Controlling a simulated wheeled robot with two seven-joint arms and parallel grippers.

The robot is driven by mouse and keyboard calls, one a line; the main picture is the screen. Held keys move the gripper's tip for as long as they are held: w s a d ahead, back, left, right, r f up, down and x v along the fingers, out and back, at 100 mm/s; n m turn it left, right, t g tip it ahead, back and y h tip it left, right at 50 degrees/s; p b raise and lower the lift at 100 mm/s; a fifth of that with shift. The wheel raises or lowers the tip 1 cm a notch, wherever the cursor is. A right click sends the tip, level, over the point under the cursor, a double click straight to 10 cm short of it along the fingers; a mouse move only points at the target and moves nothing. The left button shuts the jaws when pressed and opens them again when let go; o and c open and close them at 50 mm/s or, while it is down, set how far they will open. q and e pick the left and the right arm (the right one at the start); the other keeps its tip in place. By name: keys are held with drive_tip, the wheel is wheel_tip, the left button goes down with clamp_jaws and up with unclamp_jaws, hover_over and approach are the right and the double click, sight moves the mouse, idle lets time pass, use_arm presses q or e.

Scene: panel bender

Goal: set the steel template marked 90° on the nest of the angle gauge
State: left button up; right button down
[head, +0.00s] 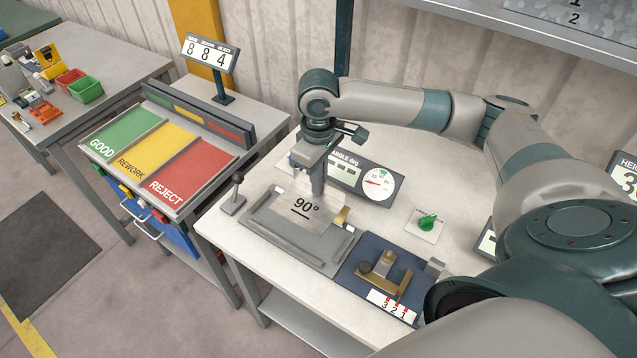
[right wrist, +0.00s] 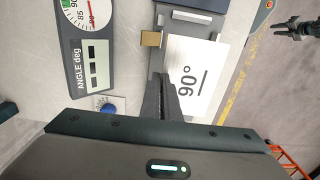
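The steel template (head: 326,213) is a pale plate marked 90°; it also shows in the right wrist view (right wrist: 199,62). My right gripper (head: 318,190) points down at its far edge, its fingers (right wrist: 162,98) close together on it. The plate lies over the grey angle gauge base (head: 270,230) and hides much of it, including most of the nest. A brass block (right wrist: 151,39) shows beside the plate. I cannot tell whether the plate touches the nest. A dark gripper (right wrist: 290,30), seemingly my left, is small at the upper right of the right wrist view, away from the gauge.
The angle display (head: 378,183) stands behind the gauge. A blue tray (head: 350,283) with a brass fixture sits right of it, a green knob (head: 428,221) beyond. A lever (head: 236,190) stands left. The GOOD, REWORK and REJECT trays (head: 160,150) are on another bench.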

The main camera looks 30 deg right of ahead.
sight(318, 201)
drive_tip(key=shift+f+b, duration=1.85)
drive_tip(key=shift+b, duration=0.3)
drive_tip(key=shift+f+p, duration=0.45)
drive_tip(key=shift+f, duration=1.2)
drive_tip(key=shift+f, duration=1.4)
drive_tip(key=c, duration=1.9)
unclamp_jaws()
drive_tip(key=shift+c, duration=0.2)
wheel_tip(318, 201, up, 18)
drive_tip(key=b, duration=0.3)
drive_tip(key=shift+f, duration=0.25)
